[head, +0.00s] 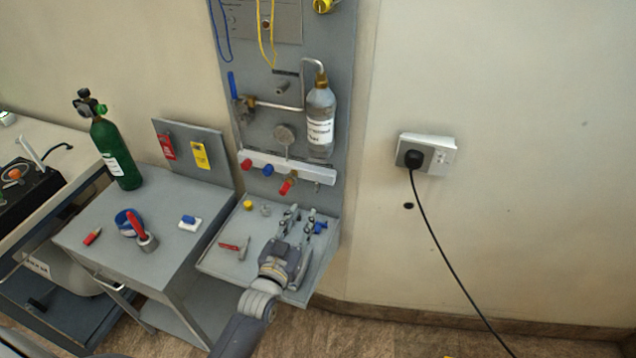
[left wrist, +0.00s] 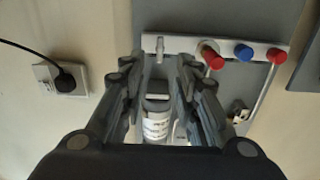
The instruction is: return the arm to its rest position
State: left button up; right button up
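My left arm comes in from the bottom of the head view, and its gripper (head: 302,216) is over the small grey shelf (head: 225,262) at the foot of the wall panel. In the left wrist view its fingers (left wrist: 160,66) are spread apart with nothing held between them. That view looks upside down. A clear bottle with a white label (left wrist: 156,126) shows beyond the gap between the fingers, apart from them. The same bottle (head: 320,118) hangs upright on the panel in the head view. My right gripper is not in view.
A rail with red and blue knobs (head: 318,175) crosses the panel above my gripper. A red-handled tool (head: 236,247) lies on the shelf. At left, a grey cart (head: 165,205) bears a green cylinder (head: 116,150). A wall socket (head: 437,153) has a hanging black cable.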

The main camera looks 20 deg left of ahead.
pick_arm(q)
jog(key=s+f+m+g, duration=0.15)
jog(key=s+g, duration=0.55)
jog(key=s, duration=0.8)
jog(key=s+f+g, duration=0.3)
jog(key=s+g, duration=0.5)
jog(key=s, duration=0.7)
notch_tip(320, 180, down, 30)
jog(key=s+r+b, duration=0.1)
jog(key=s+b, duration=0.1)
jog(key=s+a+f+g+b, duration=0.2)
jog(key=s+f, duration=1.4)
jog(key=shift+s+a+f+y, duration=0.2)
jog(key=shift+a+f+y, duration=0.1)
jog(key=shift+f, duration=0.1)
